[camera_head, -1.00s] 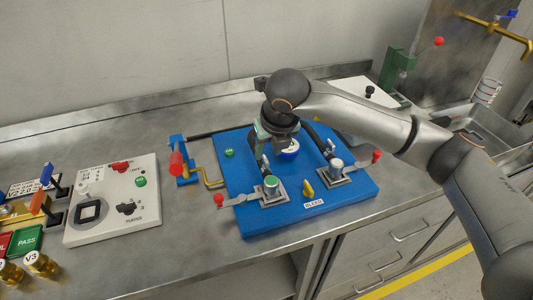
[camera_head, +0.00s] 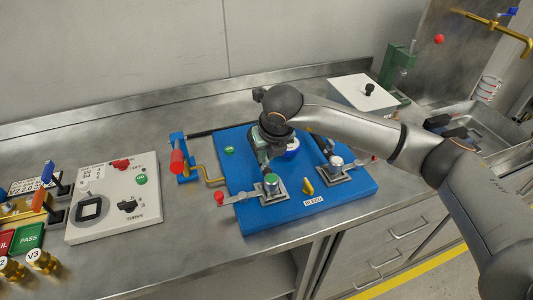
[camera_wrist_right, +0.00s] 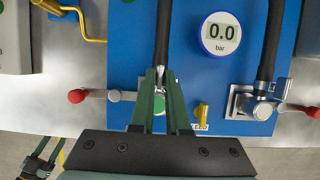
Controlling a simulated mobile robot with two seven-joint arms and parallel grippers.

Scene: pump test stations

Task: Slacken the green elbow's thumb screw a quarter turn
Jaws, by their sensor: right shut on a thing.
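The green-topped elbow fitting (camera_head: 271,182) sits on a steel clamp plate at the front of the blue board; its green top also shows in the wrist view (camera_wrist_right: 160,122) between my fingers. My right gripper (camera_wrist_right: 160,74) is shut on a small silvery thumb screw (camera_wrist_right: 160,70) at the end of the black hose, above the fitting. In the head view the right gripper (camera_head: 264,163) is just behind the green top, and its wrist hides the screw. My left gripper (camera_wrist_right: 42,152) shows only at the lower left of the wrist view, fingers apart, away from the board.
A grey-topped fitting (camera_head: 336,162) stands right on the blue board (camera_head: 300,215). A yellow bleed knob (camera_head: 308,187) is between the fittings. A red-ended lever (camera_head: 219,197) sticks out left. A gauge (camera_wrist_right: 221,33) reads 0.0 bar. A white control panel (camera_head: 140,207) lies left.

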